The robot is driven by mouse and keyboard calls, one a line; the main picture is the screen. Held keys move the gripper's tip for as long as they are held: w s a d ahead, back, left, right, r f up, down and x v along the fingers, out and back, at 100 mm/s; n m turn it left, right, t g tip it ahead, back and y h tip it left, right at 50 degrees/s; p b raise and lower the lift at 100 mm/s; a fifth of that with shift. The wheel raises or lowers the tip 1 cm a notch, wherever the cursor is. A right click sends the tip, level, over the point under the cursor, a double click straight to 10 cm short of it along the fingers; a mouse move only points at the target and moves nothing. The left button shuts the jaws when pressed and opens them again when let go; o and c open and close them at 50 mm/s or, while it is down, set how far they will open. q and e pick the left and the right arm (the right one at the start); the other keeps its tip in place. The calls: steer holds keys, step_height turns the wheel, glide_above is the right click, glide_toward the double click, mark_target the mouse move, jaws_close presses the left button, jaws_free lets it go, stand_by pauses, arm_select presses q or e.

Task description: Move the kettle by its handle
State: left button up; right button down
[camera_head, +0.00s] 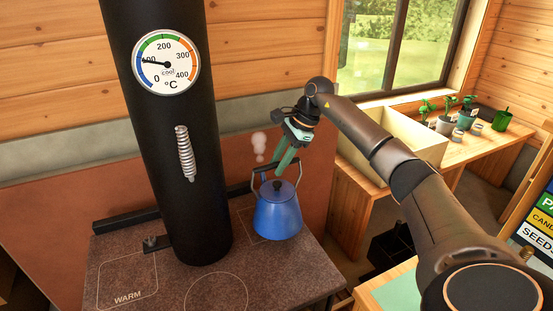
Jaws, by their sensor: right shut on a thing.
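A blue kettle (277,214) with a dark lid knob and a raised, dark wire handle is at the right side of the stove top (140,262). A small puff of steam shows above it. My right gripper (284,163) comes down from above and is shut on the kettle's handle; the fingers hide part of the handle's top. I cannot tell whether the kettle's base touches the stove. My left gripper is not in view.
A black stovepipe (175,130) with a dial thermometer (165,63) and coil handle rises left of the kettle. A pale open box (392,146) and potted plants (465,113) stand on the wooden bench below the window.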

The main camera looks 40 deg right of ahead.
mark_target(279, 182)
steer(key=shift+w+f, duration=0.1)
steer(key=shift+f, duration=1.95)
steer(key=c, duration=0.6)
jaws_free()
steer(key=shift+f, duration=0.15)
steer(key=shift+c, duration=0.2)
steer(key=v, duration=1.2)
